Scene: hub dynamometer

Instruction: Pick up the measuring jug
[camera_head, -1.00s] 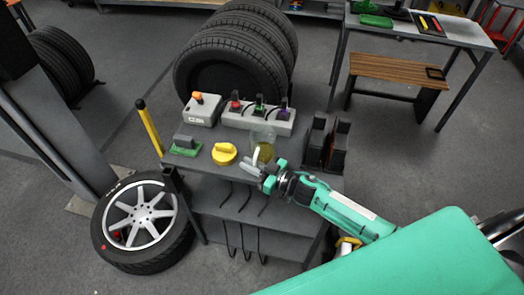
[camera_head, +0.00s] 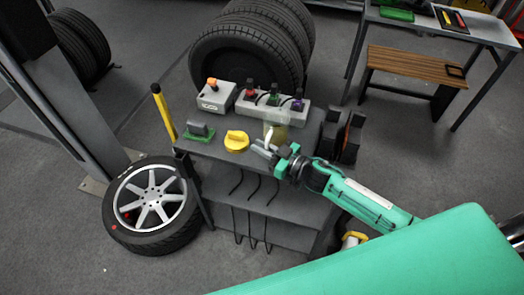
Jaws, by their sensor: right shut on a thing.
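The measuring jug (camera_head: 277,124) is a see-through, yellowish vessel at the right part of the grey cart top, in front of the row of bottles. It looks upright. My right gripper (camera_head: 268,146) comes in from the lower right and is shut on the jug at its near side, where a pale handle shows. The jug looks slightly above the cart top, but the gripper hides part of its base. My left gripper is not in view.
On the cart (camera_head: 215,150) are a yellow knob-like part (camera_head: 236,141), a green-and-grey block (camera_head: 198,131), a grey box (camera_head: 215,95) and a bottle rack (camera_head: 285,112). Tyres (camera_head: 247,55) stand behind.

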